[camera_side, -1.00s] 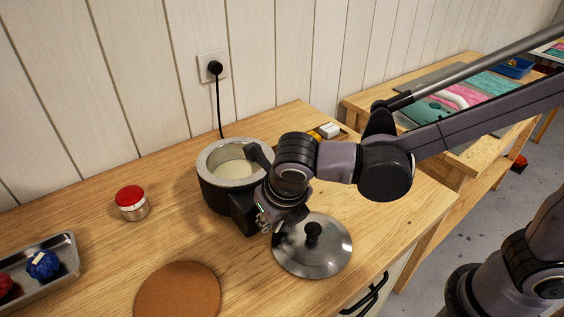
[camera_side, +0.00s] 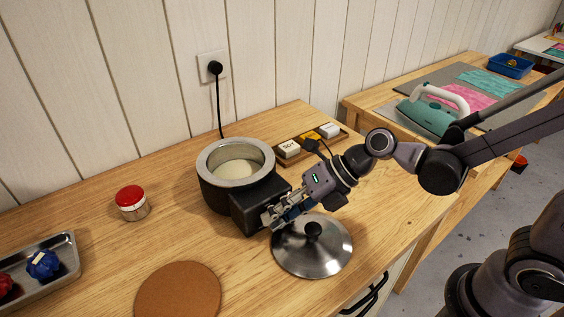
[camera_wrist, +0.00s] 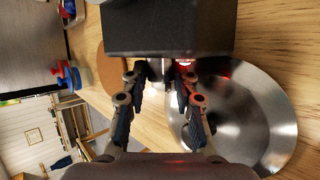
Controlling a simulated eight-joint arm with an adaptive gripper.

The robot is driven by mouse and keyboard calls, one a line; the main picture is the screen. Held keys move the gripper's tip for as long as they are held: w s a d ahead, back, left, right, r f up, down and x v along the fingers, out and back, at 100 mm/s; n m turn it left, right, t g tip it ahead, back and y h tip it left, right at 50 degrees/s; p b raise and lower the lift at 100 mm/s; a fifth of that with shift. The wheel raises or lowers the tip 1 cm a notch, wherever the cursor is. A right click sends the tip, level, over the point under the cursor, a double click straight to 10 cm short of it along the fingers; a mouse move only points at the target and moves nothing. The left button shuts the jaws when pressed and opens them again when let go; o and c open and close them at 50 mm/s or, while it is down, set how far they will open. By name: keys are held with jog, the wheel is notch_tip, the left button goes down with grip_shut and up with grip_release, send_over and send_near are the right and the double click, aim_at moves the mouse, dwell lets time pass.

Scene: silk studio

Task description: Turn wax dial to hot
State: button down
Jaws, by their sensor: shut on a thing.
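The black wax pot (camera_side: 209,190) with a steel rim holds pale wax and stands on the wooden bench. Its control box (camera_side: 250,203) juts out toward the front right. My gripper (camera_side: 268,218) reaches in from the right at the front face of that box. In the wrist view the box (camera_wrist: 168,28) fills the top, and my fingers are shut on the wax dial (camera_wrist: 167,71) at its front. A red light glows beside the dial. The fingers largely hide the dial, so its marking cannot be read.
A steel lid (camera_side: 318,250) with a black knob lies right under my gripper. A round cork mat (camera_side: 178,291), a red-capped jar (camera_side: 131,202) and a metal tray (camera_side: 70,262) are to the left. Wax blocks (camera_side: 290,149) sit on a board behind. A cord runs to the wall socket.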

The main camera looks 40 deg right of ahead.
aim_at(282, 219)
jog(key=shift+d+f+y, duration=0.1)
jog(key=shift+y, duration=0.4)
dwell(0.3)
jog(key=c, duration=1)
grip_release()
jog(key=shift+r, duration=5)
